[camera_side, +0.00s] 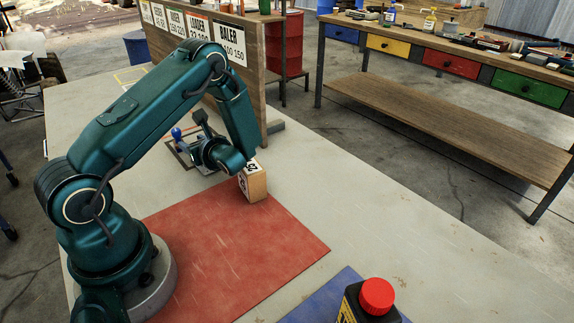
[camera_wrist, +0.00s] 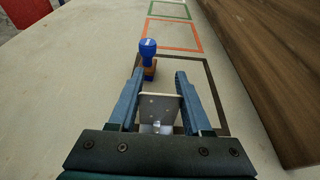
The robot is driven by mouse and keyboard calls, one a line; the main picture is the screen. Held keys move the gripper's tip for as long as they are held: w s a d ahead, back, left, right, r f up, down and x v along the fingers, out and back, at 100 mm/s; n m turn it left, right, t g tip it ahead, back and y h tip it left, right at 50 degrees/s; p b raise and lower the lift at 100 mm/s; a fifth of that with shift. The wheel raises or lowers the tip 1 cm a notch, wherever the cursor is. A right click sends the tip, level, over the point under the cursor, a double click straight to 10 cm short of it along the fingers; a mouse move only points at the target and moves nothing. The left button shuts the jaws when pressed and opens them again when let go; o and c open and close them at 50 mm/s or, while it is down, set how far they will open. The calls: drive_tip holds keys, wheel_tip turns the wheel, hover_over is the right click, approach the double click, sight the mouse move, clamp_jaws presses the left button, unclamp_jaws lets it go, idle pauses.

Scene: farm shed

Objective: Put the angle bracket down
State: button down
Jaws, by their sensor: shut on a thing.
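My gripper (camera_wrist: 160,76) shows in the wrist view with its two blue fingers on either side of a pale metal angle bracket (camera_wrist: 159,107). It is shut on the bracket, whose flat plate with small holes faces the camera. The bracket is over the dark brown outlined rectangle (camera_wrist: 208,88) on the table; I cannot tell whether it touches the surface. A blue-topped stamp-like thing (camera_wrist: 148,48) stands just beyond the fingertips, near the left side of that outline. In the side view my gripper (camera_side: 186,148) is low over the table by the board, and the bracket cannot be made out.
Orange (camera_wrist: 172,36) and green (camera_wrist: 170,9) outlines lie farther along the wooden board (camera_wrist: 262,70). In the side view a marked wooden block (camera_side: 254,184) stands close to my wrist.

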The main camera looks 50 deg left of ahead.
drive_tip(key=shift+c, duration=1.7)
unclamp_jaws()
drive_tip(key=shift+r, duration=0.25)
drive_tip(key=v, duration=1.1)
drive_tip(key=shift+r, duration=0.3)
drive_tip(key=shift+d+r, duration=0.2)
drive_tip(key=shift+d, duration=0.25)
drive_tip(key=s+d+r+n+t+h, duration=0.2)
drive_tip(key=s+d+r+n+h, duration=0.2)
drive_tip(key=d+n+h, duration=0.3)
drive_tip(key=s+d+r+n+t+h, duration=0.3)
drive_tip(key=d+r+n+h, duration=0.2)
drive_tip(key=d+n, duration=0.6)
drive_tip(key=shift+s+d+r+t+h, duration=0.25)
drive_tip(key=shift+s+t+h, duration=0.1)
drive_tip(key=shift+h, duration=0.85)
